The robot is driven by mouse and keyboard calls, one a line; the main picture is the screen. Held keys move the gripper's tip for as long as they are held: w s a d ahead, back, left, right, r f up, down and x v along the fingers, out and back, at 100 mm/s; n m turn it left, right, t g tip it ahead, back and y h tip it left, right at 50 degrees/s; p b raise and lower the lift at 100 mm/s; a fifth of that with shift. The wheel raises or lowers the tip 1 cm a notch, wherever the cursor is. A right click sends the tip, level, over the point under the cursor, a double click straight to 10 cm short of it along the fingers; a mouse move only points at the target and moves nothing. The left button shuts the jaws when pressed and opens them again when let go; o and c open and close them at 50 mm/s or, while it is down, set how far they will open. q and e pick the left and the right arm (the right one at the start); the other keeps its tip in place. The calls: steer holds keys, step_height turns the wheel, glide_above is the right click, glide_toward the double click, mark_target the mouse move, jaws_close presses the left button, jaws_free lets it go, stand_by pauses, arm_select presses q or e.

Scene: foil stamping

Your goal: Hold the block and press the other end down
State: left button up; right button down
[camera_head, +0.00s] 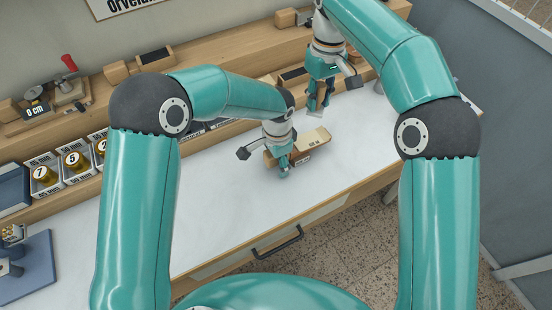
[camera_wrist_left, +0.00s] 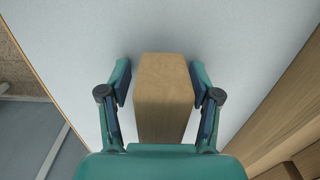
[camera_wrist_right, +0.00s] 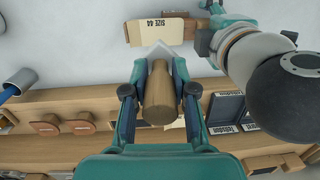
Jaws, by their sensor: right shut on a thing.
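A wooden block (camera_head: 318,151) lies on the pale worktop, with a light tan piece marked "SIZE 44" (camera_head: 311,139) over it; this piece also shows in the right wrist view (camera_wrist_right: 157,32). My left gripper (camera_head: 284,171) is low at the block's near left end. In the left wrist view its fingers (camera_wrist_left: 161,85) stand on either side of a plain wooden block (camera_wrist_left: 164,95), very near its sides; contact is not clear. My right gripper (camera_head: 319,104) is raised behind the block, shut on a wooden-handled tool (camera_wrist_right: 158,92) with a pale flat tip.
A wooden shelf (camera_head: 210,80) with small blocks and boxes runs along the back. Numbered trays (camera_head: 76,162) stand at left, and a device with a red handle (camera_head: 69,63) is on the shelf. A blue plate (camera_head: 32,262) lies front left.

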arm_select(q)
jaws_close()
arm_select(e)
steer(key=shift+w+a+f+n, duration=0.1)
steer(key=shift+w+n, duration=0.05)
steer(key=shift+n, duration=0.45)
steer(key=shift+w+a+n, duration=0.1)
steer(key=shift+w+n, duration=0.05)
steer(key=shift+n, duration=0.45)
arm_select(q)
steer(key=shift+w, duration=0.1)
arm_select(e)
steer(key=n, duration=0.1)
steer(key=f+n, duration=0.1)
steer(key=n, duration=0.1)
steer(key=shift+w+a+f, duration=0.1)
steer(key=shift+w+a, duration=0.05)
steer(key=shift+w, duration=0.2)
step_height(320, 180, down, 2)
steer(key=d+n, duration=0.1)
steer(key=n, duration=0.2)
glide_above(321, 135)
steer(key=shift+n+y, duration=0.3)
steer(key=shift+w+d+f, duration=0.1)
steer(key=shift+f, duration=1.8)
steer(key=shift+d+f, duration=0.1)
steer(key=shift+f, duration=1.75)
